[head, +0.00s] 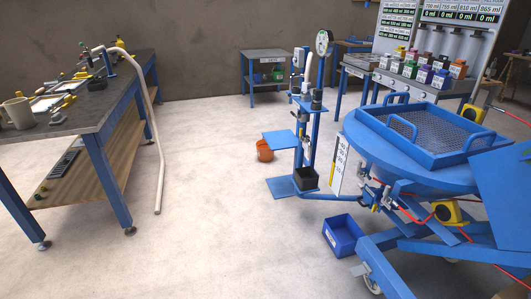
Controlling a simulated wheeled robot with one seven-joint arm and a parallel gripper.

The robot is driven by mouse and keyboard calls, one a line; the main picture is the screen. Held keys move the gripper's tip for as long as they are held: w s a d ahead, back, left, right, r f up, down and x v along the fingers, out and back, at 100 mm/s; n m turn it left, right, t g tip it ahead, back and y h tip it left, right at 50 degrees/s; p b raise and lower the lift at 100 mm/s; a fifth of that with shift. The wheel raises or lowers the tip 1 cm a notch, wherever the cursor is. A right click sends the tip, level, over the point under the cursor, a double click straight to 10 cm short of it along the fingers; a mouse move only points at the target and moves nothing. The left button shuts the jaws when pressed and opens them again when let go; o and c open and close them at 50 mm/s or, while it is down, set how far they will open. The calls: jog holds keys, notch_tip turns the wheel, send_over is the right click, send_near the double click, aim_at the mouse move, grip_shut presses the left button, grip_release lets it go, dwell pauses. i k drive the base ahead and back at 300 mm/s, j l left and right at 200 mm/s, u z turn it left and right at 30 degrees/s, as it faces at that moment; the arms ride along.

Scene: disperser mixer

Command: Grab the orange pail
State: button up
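The orange pail (264,151) stands on the pale floor near the middle of the head view. It is small and far off, and its right edge is close to or partly behind the blue stand with shelves. My gripper is not in view.
The blue stand (311,140) has a dark box (305,178) on its low plate. A blue bin (343,235) lies on the floor before a blue round-topped lift (407,150). A workbench (75,117) with a hanging pale hose (159,150) is at left. The floor (215,215) between is clear.

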aim_at(264, 154)
jog(key=i+j+u, duration=0.2)
jog(key=i, duration=0.4)
jog(key=i+u, duration=0.2)
jog(key=i, duration=0.4)
jog(key=i+l+u, duration=0.2)
jog(key=i, duration=0.4)
jog(key=i+l+u, duration=0.2)
jog(key=i, duration=0.45)
jog(key=i+j, duration=0.1)
jog(key=i, duration=0.55)
jog(key=i+j, duration=0.1)
jog(key=i, duration=0.55)
jog(key=i+j, duration=0.1)
jog(key=i, duration=0.55)
jog(key=i+l+z, duration=0.1)
jog(key=i+z, duration=0.25)
jog(key=i, duration=0.6)
jog(key=i+j+z, duration=0.2)
jog(key=i+z, duration=0.15)
jog(key=i, duration=0.6)
jog(key=i+z, duration=0.2)
jog(key=i, duration=0.25)
jog(key=i+j+z, duration=0.2)
jog(key=i, duration=0.3)
